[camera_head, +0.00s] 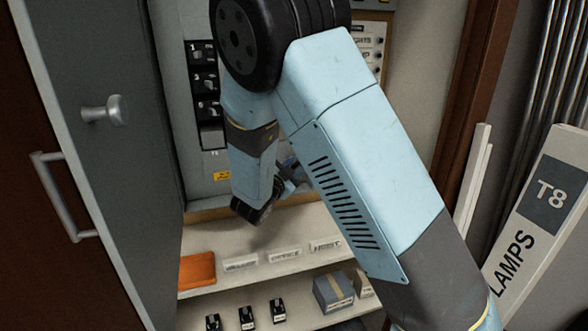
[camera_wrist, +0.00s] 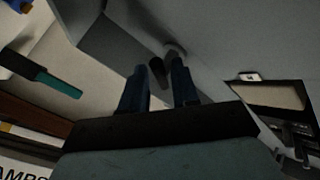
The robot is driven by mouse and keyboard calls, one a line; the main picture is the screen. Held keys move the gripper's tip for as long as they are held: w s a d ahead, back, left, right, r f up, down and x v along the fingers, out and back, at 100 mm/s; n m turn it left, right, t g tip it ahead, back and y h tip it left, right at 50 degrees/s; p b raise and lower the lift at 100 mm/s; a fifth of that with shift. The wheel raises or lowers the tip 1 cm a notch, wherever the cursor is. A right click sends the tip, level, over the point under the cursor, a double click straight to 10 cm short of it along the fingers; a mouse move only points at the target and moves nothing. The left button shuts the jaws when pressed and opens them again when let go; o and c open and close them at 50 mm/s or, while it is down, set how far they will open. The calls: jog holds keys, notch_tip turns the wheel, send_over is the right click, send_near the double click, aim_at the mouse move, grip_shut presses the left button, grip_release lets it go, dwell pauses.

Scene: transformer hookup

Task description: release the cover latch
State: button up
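In the wrist view my gripper (camera_wrist: 160,75) shows as two dark fingers with a gap between them.
A grey door (camera_head: 95,150) with a round knob stands open at left. A "T8 lamps" box (camera_head: 545,215) leans at right. A teal-ended object (camera_wrist: 58,84) shows in the wrist view.

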grip_shut()
jog(key=shift+d, duration=0.2)
jog(key=shift+a, duration=0.15)
